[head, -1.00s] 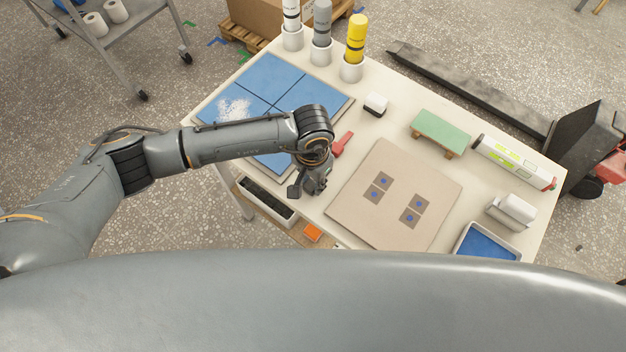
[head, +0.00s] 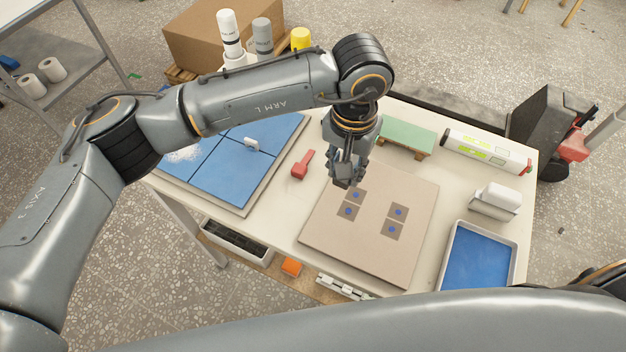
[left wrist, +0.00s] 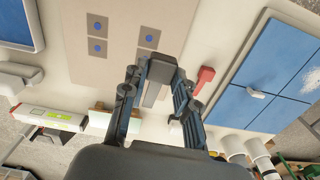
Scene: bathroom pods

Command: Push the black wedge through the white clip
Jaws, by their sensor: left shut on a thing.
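The white clip (head: 252,145) stands on the blue tiles (head: 222,180), at the seam near their right part; it also shows in the left wrist view (left wrist: 257,93). My left gripper (head: 344,180) is over the upper left part of the beige board, well to the right of the clip. The piece is apart from the clip. My right gripper is out of view.
A red-handled tool (head: 303,164) lies between the tiles and the beige board (head: 370,245). A green-topped stand (head: 408,137), a level (head: 485,150), a white-topped float (head: 497,198) and a blue-lined tray (head: 453,260) are to the right. Bottles (head: 230,35) stand at the back.

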